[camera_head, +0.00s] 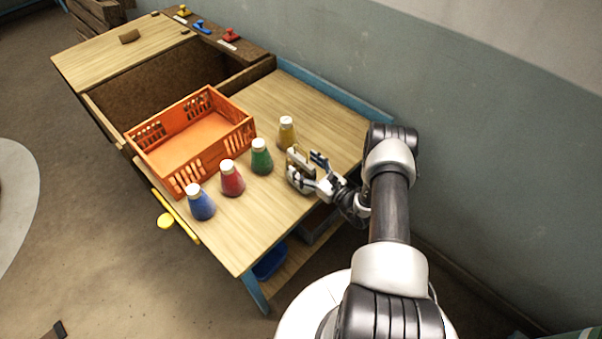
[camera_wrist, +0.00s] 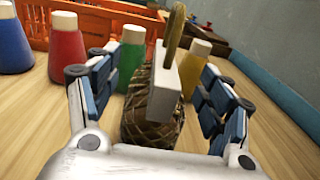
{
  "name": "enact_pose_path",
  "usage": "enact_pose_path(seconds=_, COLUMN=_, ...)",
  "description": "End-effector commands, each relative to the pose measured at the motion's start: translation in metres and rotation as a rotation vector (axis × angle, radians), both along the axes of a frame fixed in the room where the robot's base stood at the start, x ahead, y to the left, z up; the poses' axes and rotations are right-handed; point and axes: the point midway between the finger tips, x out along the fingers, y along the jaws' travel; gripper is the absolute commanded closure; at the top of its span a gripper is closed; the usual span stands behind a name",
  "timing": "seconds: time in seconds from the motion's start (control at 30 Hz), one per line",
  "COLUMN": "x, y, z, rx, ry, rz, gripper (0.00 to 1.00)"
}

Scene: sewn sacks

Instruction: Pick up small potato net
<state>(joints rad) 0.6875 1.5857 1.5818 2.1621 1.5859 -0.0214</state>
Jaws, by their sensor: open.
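The small potato net (camera_wrist: 140,124) is a brown netted sack on the wooden table, with a white tag and a tan disc at its top. In the wrist view it stands between the two fingers of my gripper (camera_wrist: 158,78). The fingers are spread on either side of it, and I see a gap on the right. In the head view my gripper (camera_head: 306,169) is low over the table, and the net (camera_head: 298,157) is mostly hidden by the fingers.
Blue (camera_head: 201,204), red (camera_head: 232,180), green (camera_head: 261,158) and yellow (camera_head: 287,132) bottles with white caps stand in a row left of and behind my gripper. An orange crate (camera_head: 226,160) is behind them. The wooden tabletop (camera_head: 262,212) is clear in front.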

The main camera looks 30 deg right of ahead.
Motion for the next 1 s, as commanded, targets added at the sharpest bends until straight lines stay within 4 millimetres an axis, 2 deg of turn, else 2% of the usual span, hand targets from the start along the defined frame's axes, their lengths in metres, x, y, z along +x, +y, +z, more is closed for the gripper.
enact_pose_path(seconds=0.03, x=0.008, y=0.004, z=0.000, rx=-0.003, ry=-0.002, rz=0.004, gripper=0.27)
enact_pose_path(seconds=0.17, x=0.019, y=0.007, z=-0.001, rx=-0.001, ry=0.001, rz=0.002, gripper=0.27)
enact_pose_path(seconds=0.43, x=0.021, y=0.006, z=0.000, rx=0.000, ry=0.001, rz=0.000, gripper=0.28)
enact_pose_path(seconds=1.0, x=0.020, y=0.007, z=0.000, rx=0.000, ry=0.001, rz=0.000, gripper=0.66)
